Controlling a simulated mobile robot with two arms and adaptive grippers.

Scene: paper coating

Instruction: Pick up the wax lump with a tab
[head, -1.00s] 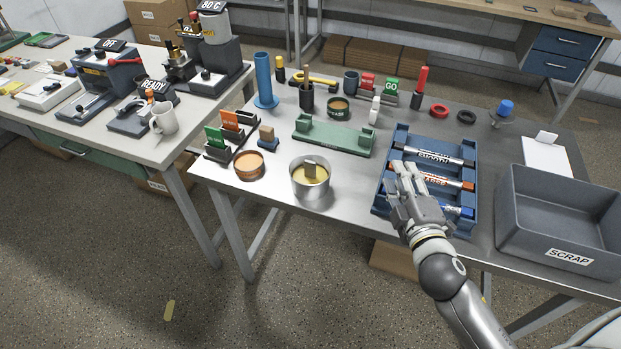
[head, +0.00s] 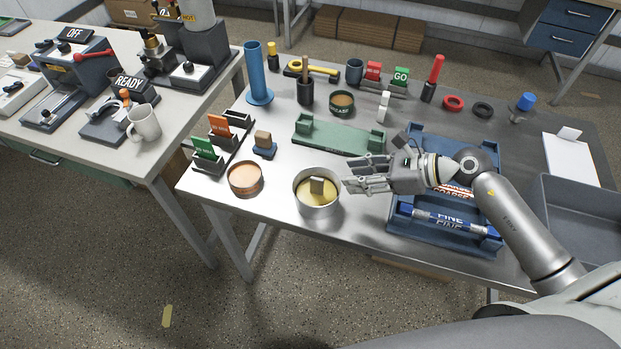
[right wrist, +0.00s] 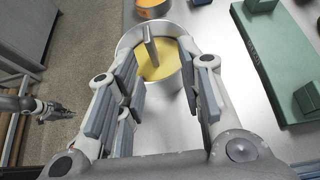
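A round metal pot (head: 318,205) stands near the front edge of the table. Yellow wax (head: 316,192) lies in it, with a flat grey-brown tab (head: 317,184) standing up from the wax. In the right wrist view the tab (right wrist: 151,47) and wax (right wrist: 160,62) show ahead, beyond the fingers. My right gripper (head: 352,174) is open and empty, just right of the pot, its fingers pointing left towards it. In the right wrist view the open fingers (right wrist: 165,80) appear on either side of the pot's near part. My left gripper (right wrist: 55,111) shows small at the left there, its opening unclear.
A blue rack (head: 430,232) with labelled markers lies under my right arm. A green cradle (head: 340,138) stands behind the pot. An orange-brown round dish (head: 245,178) and a small block on a blue base (head: 263,143) stand left of it. A grey scrap bin (head: 580,215) is at the right.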

